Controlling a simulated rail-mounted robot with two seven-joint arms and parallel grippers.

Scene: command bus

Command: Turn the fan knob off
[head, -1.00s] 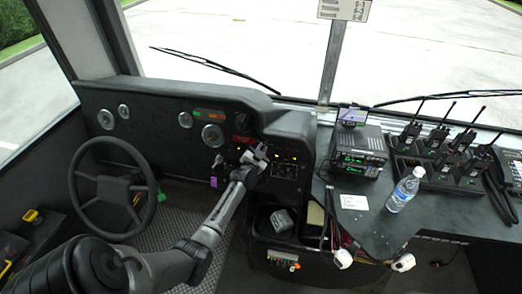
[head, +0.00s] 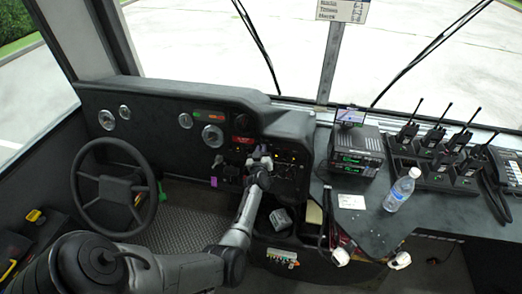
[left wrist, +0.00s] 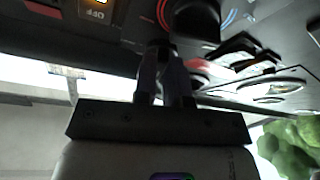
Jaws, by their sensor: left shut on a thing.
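My left gripper (head: 260,153) is at the dark control panel right of the steering wheel, in the head view. In the left wrist view, my left gripper (left wrist: 164,62) has its fingers close together, shut on a small dark knob (left wrist: 158,44) on the panel. The fingers and shadow hide most of this knob, so its pointer setting cannot be read. A larger black knob (left wrist: 194,20) with red and blue arcs around it sits just beside it. My right gripper is in neither view.
A lit switch marked OFF (left wrist: 97,14) is on the panel close by. The steering wheel (head: 82,200) stands to the left. A radio (head: 355,152), a water bottle (head: 401,190) and several handheld radios (head: 433,137) stand on the right counter.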

